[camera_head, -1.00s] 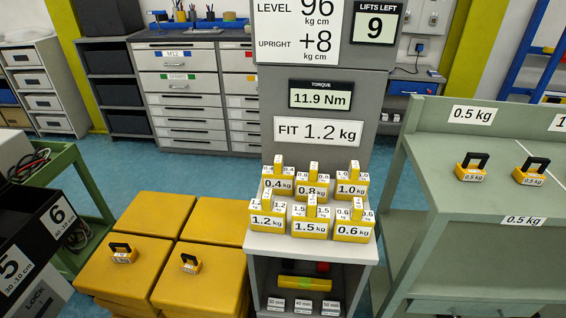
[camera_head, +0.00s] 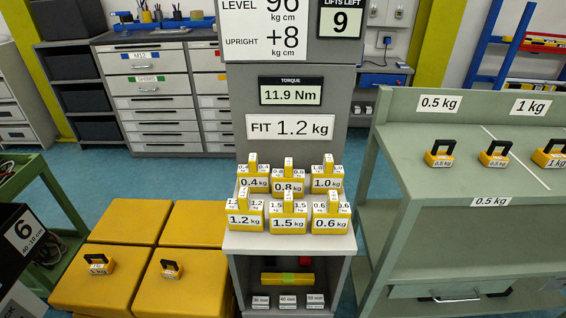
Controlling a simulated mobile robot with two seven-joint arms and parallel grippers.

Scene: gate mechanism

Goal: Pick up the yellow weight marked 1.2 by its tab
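The yellow weight marked 1.2 kg (camera_head: 243,218) sits at the front left of a group of weights on a grey shelf top (camera_head: 290,243). Its upright yellow tab (camera_head: 243,198) stands up from its top, between small white labels. The 1.5 kg weight (camera_head: 288,222) is right beside it and the 0.4 kg weight (camera_head: 254,182) is behind it. Neither of my grippers is in view.
Beside it in the group are the 0.8 kg (camera_head: 288,186), 1.0 kg (camera_head: 326,182) and 0.6 kg (camera_head: 331,224) weights. A sign above reads FIT 1.2 kg (camera_head: 290,127). A green bench (camera_head: 440,200) with black-handled weights stands right. Yellow blocks (camera_head: 130,230) stand left.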

